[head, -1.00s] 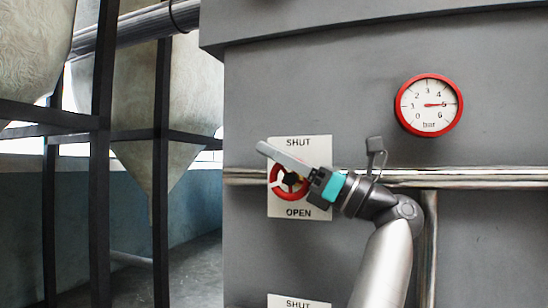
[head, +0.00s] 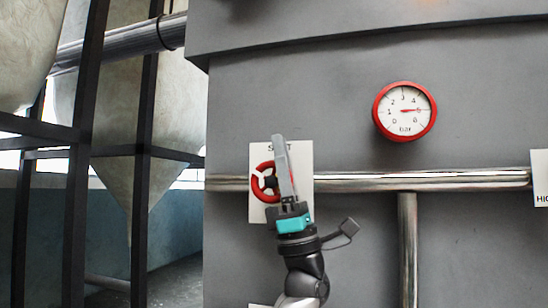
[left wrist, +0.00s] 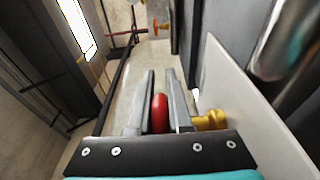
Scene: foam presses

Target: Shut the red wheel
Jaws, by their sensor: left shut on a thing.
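The red wheel (head: 261,184) is mounted on a white plate in front of the grey wall. Its right part is hidden behind my left gripper (head: 279,139), whose fingers point up along the wheel's right side. In the left wrist view the wheel's red rim (left wrist: 160,113) lies between the two fingers (left wrist: 159,76), and the gripper is shut on it. A brass stem (left wrist: 208,119) shows beside the right finger. The white plate (head: 303,160) carries the word SHUT at its top, partly covered by a finger. My right gripper is not in view.
A steel pipe (head: 440,180) runs across the wall behind the plate, with a vertical pipe (head: 408,250) below it. Dark posts (head: 80,180) stand at the left.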

